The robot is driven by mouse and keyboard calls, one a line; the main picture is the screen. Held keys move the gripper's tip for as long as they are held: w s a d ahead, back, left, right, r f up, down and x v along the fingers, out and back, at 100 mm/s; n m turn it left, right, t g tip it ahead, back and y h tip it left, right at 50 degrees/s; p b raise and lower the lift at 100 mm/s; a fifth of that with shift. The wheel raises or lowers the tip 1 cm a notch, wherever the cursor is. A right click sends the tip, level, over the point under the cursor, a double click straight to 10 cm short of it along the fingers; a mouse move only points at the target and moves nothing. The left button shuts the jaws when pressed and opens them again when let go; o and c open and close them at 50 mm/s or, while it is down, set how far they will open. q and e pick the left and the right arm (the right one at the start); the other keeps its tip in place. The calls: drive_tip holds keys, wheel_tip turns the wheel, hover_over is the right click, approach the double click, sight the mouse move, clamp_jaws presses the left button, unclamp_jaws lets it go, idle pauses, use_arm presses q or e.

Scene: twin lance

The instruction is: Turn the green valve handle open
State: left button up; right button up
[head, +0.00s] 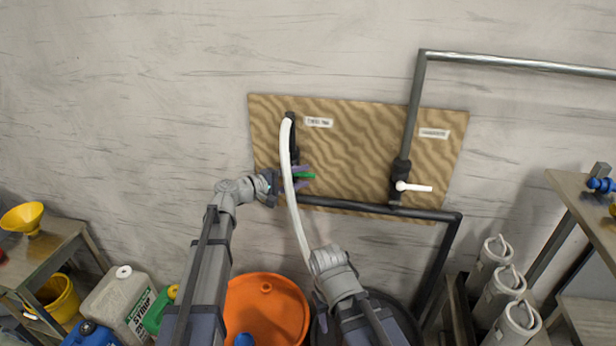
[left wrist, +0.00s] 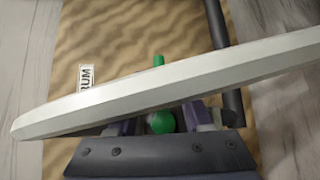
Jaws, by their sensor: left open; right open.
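The green valve handle (head: 306,176) is on the wooden board, on the valve at the end of the dark lower pipe. My left gripper (head: 297,180) is at the handle with its fingers open, one on either side of it. In the left wrist view the green handle's round end (left wrist: 160,122) shows between the fingers, and part of it sticks out beyond the white hose. The white hose (head: 291,180) hangs in front of the valve and hides part of it and of the gripper. My right gripper (head: 319,302) is low, over the drums, away from the valve; its fingers are partly hidden.
A second valve with a white handle (head: 415,187) is at the right of the board (head: 350,150). An orange drum (head: 262,300) stands below. Jugs and a shelf with a yellow funnel (head: 22,218) are at left; grey canisters (head: 497,290) and a bench are at right.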

use_arm(q)
drive_tip(key=shift+x, duration=1.45)
drive_tip(key=shift+s, duration=0.1)
clamp_jaws()
